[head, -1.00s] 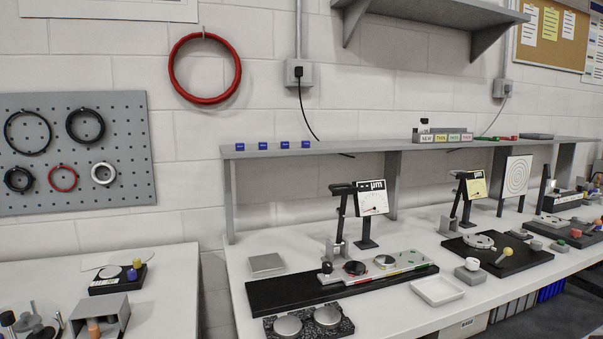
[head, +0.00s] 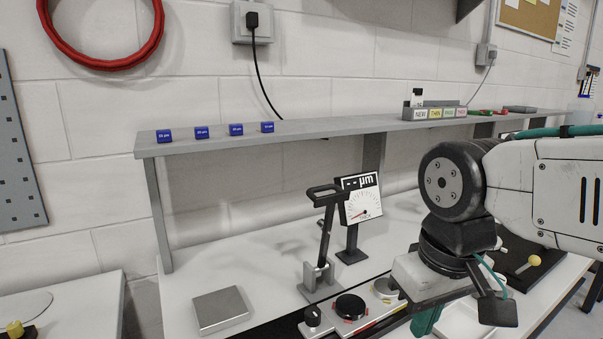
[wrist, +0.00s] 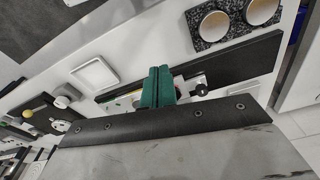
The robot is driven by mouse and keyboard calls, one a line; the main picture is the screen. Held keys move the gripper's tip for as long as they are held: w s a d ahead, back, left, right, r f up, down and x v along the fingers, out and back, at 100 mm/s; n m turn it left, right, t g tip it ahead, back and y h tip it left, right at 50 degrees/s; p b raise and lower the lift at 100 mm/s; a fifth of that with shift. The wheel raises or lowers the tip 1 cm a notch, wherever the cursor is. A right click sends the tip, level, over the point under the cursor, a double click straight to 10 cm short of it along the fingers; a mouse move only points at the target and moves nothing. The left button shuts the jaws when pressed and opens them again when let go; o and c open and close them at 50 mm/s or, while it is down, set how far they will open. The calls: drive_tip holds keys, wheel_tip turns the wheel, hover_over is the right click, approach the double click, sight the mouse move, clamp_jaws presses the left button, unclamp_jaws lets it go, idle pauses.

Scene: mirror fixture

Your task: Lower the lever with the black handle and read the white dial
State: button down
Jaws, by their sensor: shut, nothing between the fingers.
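The white dial (head: 365,203) stands on a dark post behind the fixture. Its display shows dashes and µm, and its red needle points to the lower left. A black upright arm (head: 326,232) with a flat, frame-like top rises beside it from a grey bracket. A black knob (head: 312,316) sits at the left end of the fixture plate; it also shows in the wrist view (wrist: 201,89). I cannot tell which of these is the lever's handle. My gripper (head: 425,321) has green fingers, shut and empty, right of the knob. In the wrist view its fingers (wrist: 158,88) hide part of the fixture.
A black disc (head: 350,307) and a metal disc (head: 386,287) sit on the plate. A metal block (head: 220,309) lies left. A white tray (wrist: 93,75) and a granite plate with two discs (wrist: 211,40) flank the fixture. The shelf (head: 300,129) overhangs behind.

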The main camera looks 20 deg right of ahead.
drive_tip(key=w+a+r+n+t, duration=0.1)
drive_tip(key=w+r, duration=0.5)
drive_tip(key=w, duration=0.6)
drive_tip(key=w+a+r, duration=0.1)
drive_tip(key=w+r, duration=0.5)
drive_tip(key=w, duration=0.5)
drive_tip(key=w+a+r+n+t, duration=0.1)
drive_tip(key=w+r, duration=0.5)
drive_tip(key=w, duration=0.6)
wheel_tip(320, 180, down, 9)
drive_tip(key=shift+s+d+y, duration=0.3)
drive_tip(key=shift+s, duration=0.15)
